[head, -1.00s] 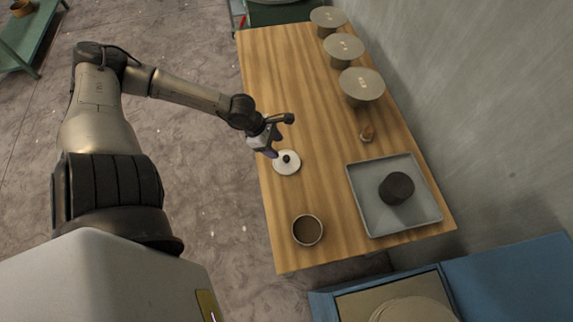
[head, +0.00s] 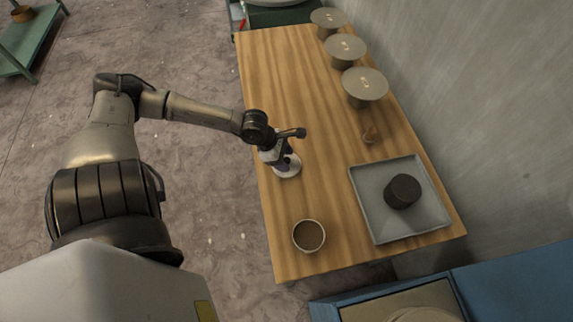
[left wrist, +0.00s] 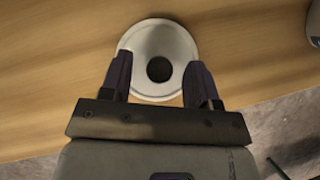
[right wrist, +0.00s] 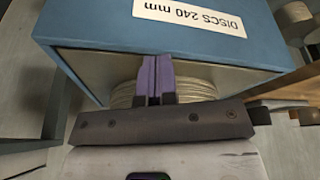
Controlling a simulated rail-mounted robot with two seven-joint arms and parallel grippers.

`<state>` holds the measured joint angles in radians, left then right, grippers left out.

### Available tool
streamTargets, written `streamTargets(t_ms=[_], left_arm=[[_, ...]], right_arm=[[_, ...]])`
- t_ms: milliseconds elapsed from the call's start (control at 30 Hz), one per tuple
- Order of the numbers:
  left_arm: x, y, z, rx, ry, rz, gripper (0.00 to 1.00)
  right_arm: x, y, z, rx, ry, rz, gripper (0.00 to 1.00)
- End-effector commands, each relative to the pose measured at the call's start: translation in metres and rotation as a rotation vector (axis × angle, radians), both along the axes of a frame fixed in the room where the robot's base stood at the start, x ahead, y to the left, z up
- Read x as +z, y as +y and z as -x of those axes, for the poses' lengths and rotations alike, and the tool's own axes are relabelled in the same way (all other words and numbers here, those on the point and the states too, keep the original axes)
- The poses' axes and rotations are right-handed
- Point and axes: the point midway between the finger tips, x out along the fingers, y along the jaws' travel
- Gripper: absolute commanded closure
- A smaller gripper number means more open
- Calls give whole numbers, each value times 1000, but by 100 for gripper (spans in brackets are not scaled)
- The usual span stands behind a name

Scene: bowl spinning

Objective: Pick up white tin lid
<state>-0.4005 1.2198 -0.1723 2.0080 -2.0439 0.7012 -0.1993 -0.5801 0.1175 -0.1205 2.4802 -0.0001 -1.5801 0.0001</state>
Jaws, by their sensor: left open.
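The white tin lid (head: 290,171) is a round disc with a dark knob, lying on the wooden table near its left edge. My left gripper (head: 285,158) is over it and partly hides it in the head view. In the left wrist view the lid (left wrist: 143,42) lies beyond the fingers, and my left gripper (left wrist: 160,62) is open with one finger on each side of the dark knob (left wrist: 159,69). I cannot tell whether they touch the lid. My right gripper (right wrist: 157,58) is shut and empty, in front of a blue box.
A brown-filled cup (head: 309,236) stands near the table's front. A grey tray (head: 376,222) holds a dark round lump (head: 402,191). The blue box (right wrist: 110,25) is labelled for discs.

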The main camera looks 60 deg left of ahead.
Motion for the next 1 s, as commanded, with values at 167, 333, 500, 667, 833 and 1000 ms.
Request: streamTargets(t_ms=[167,333,500,667,833,1000], left_arm=[[-3,-2,-2,0,1,1,44],[-3,-2,-2,0,1,1,44],[-3,-1,-2,0,1,1,60],[-3,-1,-1,0,1,1,75],[-3,-1,-2,0,1,1,91],[-3,-1,-2,0,1,1,97]], right_arm=[[-2,-1,0,4,0,5,100],[-2,-2,0,5,0,7,100],[-2,-2,0,4,0,7,100],[-2,-2,0,4,0,5,100],[-2,-1,0,1,1,3,100],[-2,0,0,-1,0,-1,100]])
